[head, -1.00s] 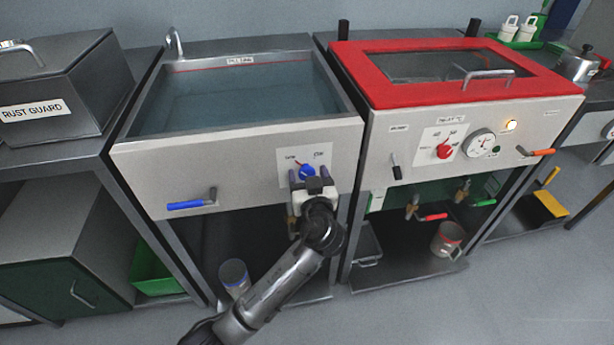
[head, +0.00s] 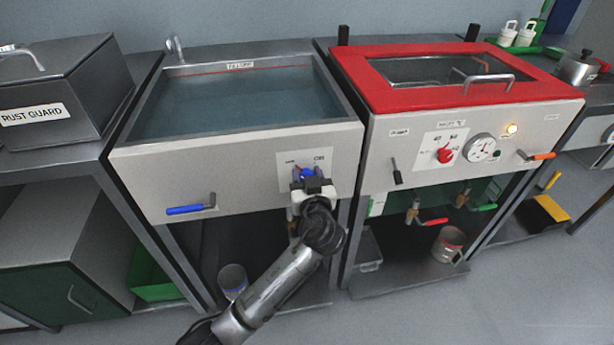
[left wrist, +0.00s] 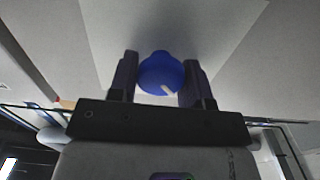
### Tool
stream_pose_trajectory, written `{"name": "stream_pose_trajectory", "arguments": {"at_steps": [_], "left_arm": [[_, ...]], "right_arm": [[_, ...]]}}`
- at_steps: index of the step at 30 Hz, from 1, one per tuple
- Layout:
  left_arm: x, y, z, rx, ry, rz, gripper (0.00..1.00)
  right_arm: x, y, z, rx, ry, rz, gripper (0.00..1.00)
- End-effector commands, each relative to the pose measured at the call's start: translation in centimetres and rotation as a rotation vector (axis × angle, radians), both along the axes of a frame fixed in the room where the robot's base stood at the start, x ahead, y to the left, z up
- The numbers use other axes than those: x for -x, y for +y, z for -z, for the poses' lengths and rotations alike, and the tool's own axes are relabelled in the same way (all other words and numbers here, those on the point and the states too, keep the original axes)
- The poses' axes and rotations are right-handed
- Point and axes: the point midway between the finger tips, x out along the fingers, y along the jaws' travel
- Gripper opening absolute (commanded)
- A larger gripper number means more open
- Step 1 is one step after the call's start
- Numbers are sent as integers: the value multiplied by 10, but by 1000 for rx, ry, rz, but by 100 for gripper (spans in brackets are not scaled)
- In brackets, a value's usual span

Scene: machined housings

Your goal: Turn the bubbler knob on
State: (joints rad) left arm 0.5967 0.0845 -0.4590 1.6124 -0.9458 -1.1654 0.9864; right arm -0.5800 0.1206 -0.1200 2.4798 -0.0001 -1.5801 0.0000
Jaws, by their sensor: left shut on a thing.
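The bubbler knob (head: 306,173) is blue and sits on a pale label plate on the front of the left, water-filled tank (head: 215,168). My left gripper (head: 309,176) reaches up to it from below and is shut on it. In the left wrist view, the blue knob (left wrist: 161,72) lies between the two dark fingers of my left gripper (left wrist: 160,76), and a white mark on it points to the lower right. The gripper hides part of the knob in the head view. The small lettering beside it is hard to read. My right gripper is not in view.
A blue-handled lever (head: 190,209) is left of the knob on the same panel. To the right stands a red-lidded tank (head: 390,96) with a red knob (head: 444,155), a gauge (head: 481,148) and several levers. A grey cup (head: 233,279) stands on the lower shelf.

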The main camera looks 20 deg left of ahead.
Motion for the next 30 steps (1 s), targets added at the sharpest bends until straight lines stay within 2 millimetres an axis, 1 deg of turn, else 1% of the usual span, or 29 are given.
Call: {"name": "stream_pose_trajectory", "arguments": {"at_steps": [5, 11, 17, 21, 30], "left_arm": [[0, 0, 0, -4, 3, 0, 21], [0, 0, -3, -52, 34, 1, 21], [0, -1, -4, -173, 110, 0, 21], [0, -2, -5, -284, 179, 1, 21], [-1, -2, -4, -527, 330, 1, 21]], "right_arm": [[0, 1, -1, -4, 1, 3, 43], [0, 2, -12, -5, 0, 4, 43], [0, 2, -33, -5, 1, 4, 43], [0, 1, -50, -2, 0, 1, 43], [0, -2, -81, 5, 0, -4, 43]]}}
